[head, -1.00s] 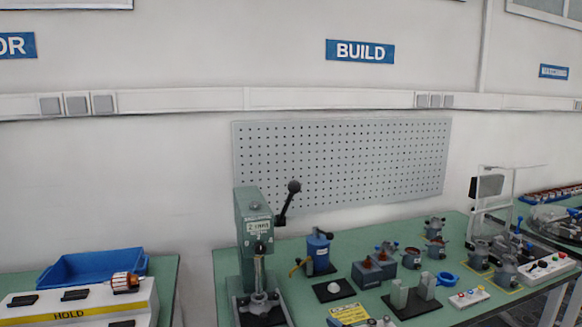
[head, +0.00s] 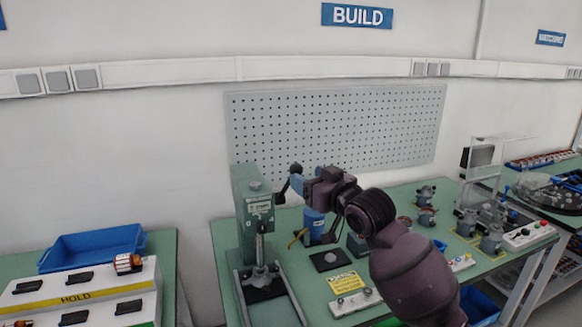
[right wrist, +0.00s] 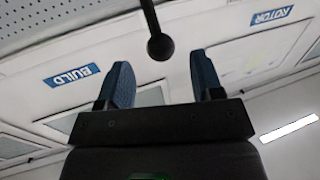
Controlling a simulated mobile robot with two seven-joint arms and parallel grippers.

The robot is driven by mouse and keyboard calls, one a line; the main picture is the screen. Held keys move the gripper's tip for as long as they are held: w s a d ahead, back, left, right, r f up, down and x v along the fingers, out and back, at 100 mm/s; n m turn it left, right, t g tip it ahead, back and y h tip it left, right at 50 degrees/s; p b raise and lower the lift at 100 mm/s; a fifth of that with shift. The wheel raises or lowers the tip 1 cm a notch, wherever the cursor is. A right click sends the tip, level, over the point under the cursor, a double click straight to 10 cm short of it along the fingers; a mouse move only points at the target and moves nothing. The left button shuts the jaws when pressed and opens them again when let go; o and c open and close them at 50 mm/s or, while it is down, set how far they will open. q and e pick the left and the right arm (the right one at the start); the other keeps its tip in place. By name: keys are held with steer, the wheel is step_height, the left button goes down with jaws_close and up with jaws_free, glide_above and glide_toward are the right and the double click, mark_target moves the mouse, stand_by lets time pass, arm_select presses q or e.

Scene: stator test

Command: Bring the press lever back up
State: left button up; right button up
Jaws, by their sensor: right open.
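The green arbor press (head: 249,205) stands on the left part of the green bench. Its lever slants up and to the right from the press side, ending in a black ball knob (head: 296,168). My right gripper (head: 295,183) is open at the lever's upper end, its blue fingers close to the knob. In the right wrist view the black knob (right wrist: 161,46) hangs on its rod just beyond and between the two open fingertips (right wrist: 163,75), with no visible contact. Part of the lever is hidden by the gripper in the head view. My left gripper is not in view.
My right forearm covers several fixtures mid-bench. A black pad (head: 329,261) and a yellow label (head: 341,281) lie in front. A blue tray (head: 92,249) sits on the left bench. A pegboard (head: 340,125) is behind.

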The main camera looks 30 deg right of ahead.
mark_target(298, 172)
steer(key=w+p, duration=0.1)
steer(key=w, duration=0.6)
steer(key=shift+w+a, duration=0.1)
jaws_close()
